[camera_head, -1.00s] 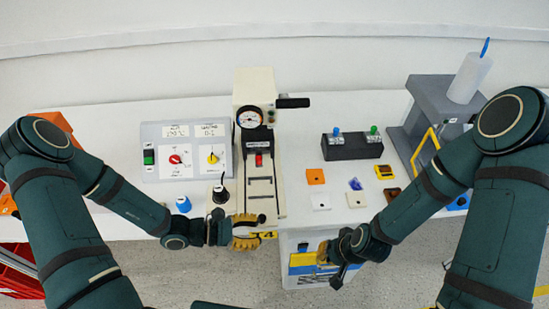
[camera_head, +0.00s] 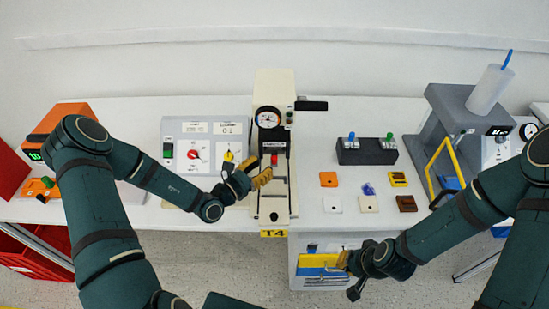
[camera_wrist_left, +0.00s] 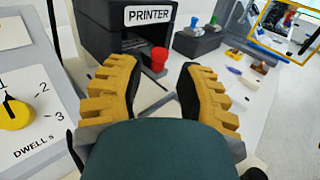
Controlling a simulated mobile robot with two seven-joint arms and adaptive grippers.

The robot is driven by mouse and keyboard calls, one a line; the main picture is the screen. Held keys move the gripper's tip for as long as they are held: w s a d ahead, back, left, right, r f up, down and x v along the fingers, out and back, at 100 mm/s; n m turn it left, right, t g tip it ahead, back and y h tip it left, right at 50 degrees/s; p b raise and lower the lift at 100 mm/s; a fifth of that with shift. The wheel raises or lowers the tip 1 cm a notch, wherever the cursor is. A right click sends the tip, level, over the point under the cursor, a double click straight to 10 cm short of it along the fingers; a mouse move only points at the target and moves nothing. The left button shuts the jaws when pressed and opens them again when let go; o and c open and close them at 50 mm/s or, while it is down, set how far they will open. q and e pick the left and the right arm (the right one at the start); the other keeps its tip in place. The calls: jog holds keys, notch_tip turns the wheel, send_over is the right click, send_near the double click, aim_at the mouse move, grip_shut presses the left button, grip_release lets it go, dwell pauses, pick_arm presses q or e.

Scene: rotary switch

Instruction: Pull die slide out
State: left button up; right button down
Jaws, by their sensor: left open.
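The cream press (camera_head: 275,92) stands at the middle of the bench, with a gauge and a "PRINTER" label (camera_wrist_left: 149,14). Its flat die slide (camera_head: 276,203) extends toward me, with a dark knob (camera_head: 274,216) at its front end. A red part (camera_head: 274,159) sits at the press mouth; it also shows between the fingers' directions in the left wrist view (camera_wrist_left: 159,60). My left gripper (camera_head: 264,179) is open and empty above the left side of the slide, behind the knob. Its yellow fingers (camera_wrist_left: 160,72) are spread apart. My right gripper (camera_head: 344,260) hangs at the bench's front, away from the slide.
A control panel (camera_head: 184,180) with a red and a yellow dial stands left of the press. A black block (camera_head: 366,152) with blue and green knobs is to the right, with several small tiles before it. A grey stand (camera_head: 455,105) is at the far right.

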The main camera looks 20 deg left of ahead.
aim_at(272, 160)
pick_arm(q)
jog(key=shift+x, duration=2.8)
jog(key=shift+o, duration=0.3)
grip_shut()
jog(key=shift+s, duration=0.1)
